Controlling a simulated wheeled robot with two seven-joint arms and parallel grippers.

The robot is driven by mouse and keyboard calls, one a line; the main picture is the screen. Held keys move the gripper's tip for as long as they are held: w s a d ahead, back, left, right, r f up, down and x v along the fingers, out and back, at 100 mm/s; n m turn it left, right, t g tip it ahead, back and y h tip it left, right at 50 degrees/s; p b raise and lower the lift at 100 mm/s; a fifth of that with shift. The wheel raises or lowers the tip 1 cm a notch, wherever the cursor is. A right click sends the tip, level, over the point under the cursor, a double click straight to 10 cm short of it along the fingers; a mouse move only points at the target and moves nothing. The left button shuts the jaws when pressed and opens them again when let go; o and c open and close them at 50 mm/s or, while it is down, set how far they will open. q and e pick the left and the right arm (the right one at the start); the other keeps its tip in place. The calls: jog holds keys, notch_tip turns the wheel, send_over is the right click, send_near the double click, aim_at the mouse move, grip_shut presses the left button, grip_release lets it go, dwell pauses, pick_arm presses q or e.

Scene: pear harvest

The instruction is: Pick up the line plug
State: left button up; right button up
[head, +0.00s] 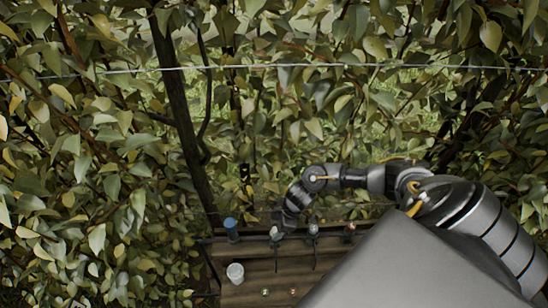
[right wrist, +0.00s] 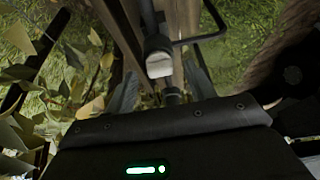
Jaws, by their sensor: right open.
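My right gripper (head: 279,222) is open and reaches down to the back edge of a brown wooden bench, above a small pale-tipped fitting (head: 275,234). In the right wrist view a dark stem with a pale blunt end (right wrist: 159,64) lies between the two spread grey fingers (right wrist: 163,88). I cannot tell if they touch it. This may be the line plug, but no label shows. Two similar small fittings stand to the right along the same edge, one grey (head: 313,230) and one with a reddish tip (head: 350,230). My left gripper is not in view.
The bench (head: 255,294) also bears a blue cylinder (head: 231,229), a white cup (head: 235,271) and small round fittings at the front. A wire (head: 300,66) runs across dense leaves and branches behind. A dark bent rod (right wrist: 208,36) hangs close to my right gripper.

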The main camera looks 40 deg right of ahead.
jog(key=shift+f, duration=0.25)
jog(key=c, duration=1)
jog(key=shift+c, duration=0.2)
jog(key=shift+r, duration=0.1)
jog(key=shift+w+r, duration=0.1)
jog(key=shift+r, duration=0.4)
jog(key=s+a+r+b, duration=0.1)
jog(key=s+a+r, duration=0.3)
jog(key=s+r, duration=0.8)
jog(key=shift+s, duration=0.7)
